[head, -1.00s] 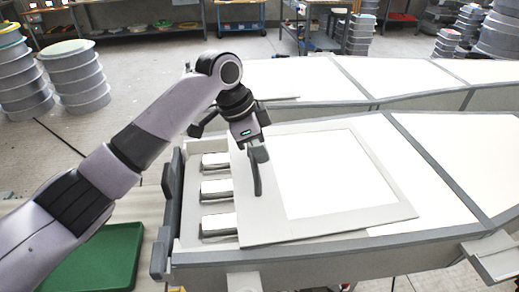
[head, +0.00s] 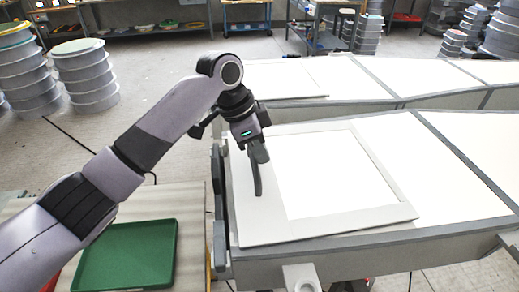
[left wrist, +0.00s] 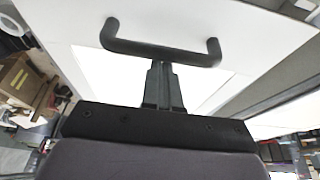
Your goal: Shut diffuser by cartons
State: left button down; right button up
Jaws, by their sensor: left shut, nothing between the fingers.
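The diffuser is a white sheet in a pale frame (head: 268,228), lying on the left end of a long grey-edged mould unit (head: 440,236). A dark bar handle (head: 257,180) stands on the frame's left side; it also shows in the left wrist view (left wrist: 160,50). My left gripper (head: 259,156) is shut and empty, with its fingertips at the handle's bar; the left wrist view shows them (left wrist: 162,66) meeting the bar's middle, and contact looks likely. Brown cartons (left wrist: 22,82) show at the left of the wrist view. My right gripper is not in view.
A green tray (head: 128,256) lies on a table at lower left. A second mould unit (head: 385,85) stands behind the first. Stacks of grey drums (head: 86,75) stand at far left, others at far right. Open floor lies between the moulds and the back benches.

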pick_arm(q)
jog(key=shift+a, duration=0.3)
jog(key=shift+a, duration=0.15)
dwell(0.3)
